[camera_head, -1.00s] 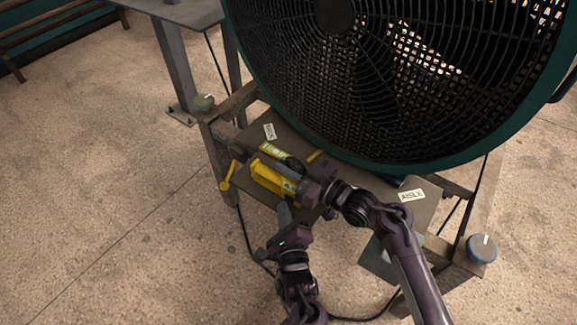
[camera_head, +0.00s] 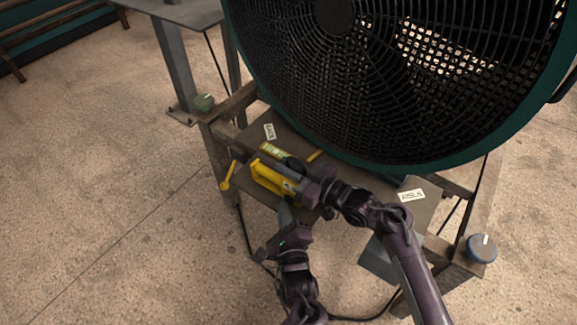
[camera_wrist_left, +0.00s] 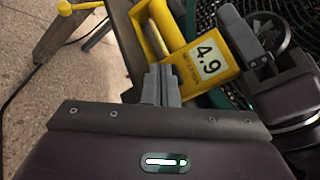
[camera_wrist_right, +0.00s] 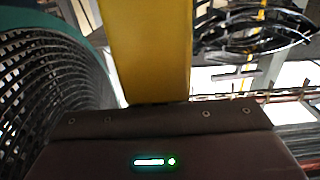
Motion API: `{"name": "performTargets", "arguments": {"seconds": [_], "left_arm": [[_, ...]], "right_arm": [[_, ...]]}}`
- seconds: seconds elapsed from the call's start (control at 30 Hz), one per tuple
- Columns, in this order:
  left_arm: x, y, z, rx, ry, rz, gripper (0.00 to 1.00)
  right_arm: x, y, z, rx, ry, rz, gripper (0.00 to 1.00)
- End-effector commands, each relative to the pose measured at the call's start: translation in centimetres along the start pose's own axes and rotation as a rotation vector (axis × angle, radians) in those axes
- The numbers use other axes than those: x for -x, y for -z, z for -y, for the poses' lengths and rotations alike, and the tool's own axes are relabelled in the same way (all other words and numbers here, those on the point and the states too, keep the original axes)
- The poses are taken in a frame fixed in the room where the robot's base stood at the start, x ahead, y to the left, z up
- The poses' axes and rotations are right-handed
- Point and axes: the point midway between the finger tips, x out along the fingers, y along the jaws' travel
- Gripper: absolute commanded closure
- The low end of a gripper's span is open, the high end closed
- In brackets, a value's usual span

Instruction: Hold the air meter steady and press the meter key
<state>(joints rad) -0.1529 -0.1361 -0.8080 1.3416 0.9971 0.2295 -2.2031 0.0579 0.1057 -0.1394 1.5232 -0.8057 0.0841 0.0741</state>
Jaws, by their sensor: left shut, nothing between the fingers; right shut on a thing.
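The yellow air meter (camera_head: 270,180) is above the wooden stand in front of the fan. In the left wrist view its face (camera_wrist_left: 218,62) reads 4.9, with a small round vane (camera_wrist_left: 266,34) beside it. My right gripper (camera_head: 310,187) is shut on the meter; its yellow body (camera_wrist_right: 146,50) fills the middle of the right wrist view. My left gripper (camera_head: 284,208) is shut and empty, just below the meter. In the left wrist view its fingertips (camera_wrist_left: 160,72) are close to the meter's lower edge; I cannot tell whether they touch. I cannot make out the key.
The large green-rimmed fan (camera_head: 335,20) stands close behind the meter. The wooden stand's top (camera_head: 290,135) carries a label. An AISLE card (camera_head: 411,195) is at right. A yellow lever (camera_head: 228,176) sticks out at left, and a blue knob (camera_head: 482,248) is at lower right.

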Motion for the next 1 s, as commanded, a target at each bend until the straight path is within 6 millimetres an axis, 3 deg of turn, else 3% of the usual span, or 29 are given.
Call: {"name": "performTargets", "arguments": {"seconds": [1.0], "left_arm": [[-0.72, 0.44, 0.71, 0.004, 0.0, 0.002, 1.0]], "right_arm": [[0.0, 0.01, -0.01, 0.0, 0.0, 0.0, 1.0]]}}
